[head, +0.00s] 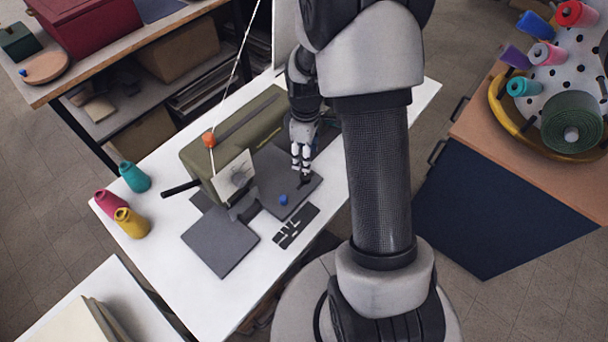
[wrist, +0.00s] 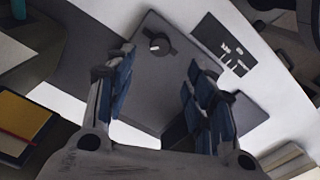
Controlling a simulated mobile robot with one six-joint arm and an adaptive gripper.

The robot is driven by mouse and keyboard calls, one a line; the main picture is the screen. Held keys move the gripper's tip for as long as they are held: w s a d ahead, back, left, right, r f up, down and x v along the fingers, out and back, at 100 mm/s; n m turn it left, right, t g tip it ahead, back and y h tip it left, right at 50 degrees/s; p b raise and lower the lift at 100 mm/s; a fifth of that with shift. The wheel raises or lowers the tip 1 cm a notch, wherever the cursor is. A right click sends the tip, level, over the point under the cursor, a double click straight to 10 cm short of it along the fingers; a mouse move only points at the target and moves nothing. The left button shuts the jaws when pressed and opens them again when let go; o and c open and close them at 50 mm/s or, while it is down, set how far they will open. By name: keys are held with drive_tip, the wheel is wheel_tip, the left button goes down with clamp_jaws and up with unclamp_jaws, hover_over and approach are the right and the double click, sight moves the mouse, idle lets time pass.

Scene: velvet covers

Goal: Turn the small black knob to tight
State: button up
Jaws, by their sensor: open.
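The small black knob (wrist: 159,45) shows in the wrist view on a flat dark grey panel (wrist: 150,85), with a pale mark on it. My gripper (wrist: 160,85) is open, its two blue-padded fingers spread apart with nothing between them. The knob lies beyond the fingertips in that view, apart from them. In the head view my gripper (head: 302,178) points down over the grey panel (head: 272,168) beside the olive-green machine (head: 237,127). I cannot clearly pick out the knob there, among the dark fingertips. The knob's scale is too small to read.
A small blue piece (head: 283,199) sits on the panel's near side. A dark card with pale marks (head: 296,227) lies on the white table (head: 163,215). Several thread cones (head: 133,177) stand at left.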

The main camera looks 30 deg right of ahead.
sight(305, 176)
wheel_tip(305, 176, down, 11)
drive_tip(key=b, duration=0.3)
drive_tip(key=shift+r, duration=0.1)
drive_tip(key=shift+c, duration=0.5)
drive_tip(key=c, duration=1)
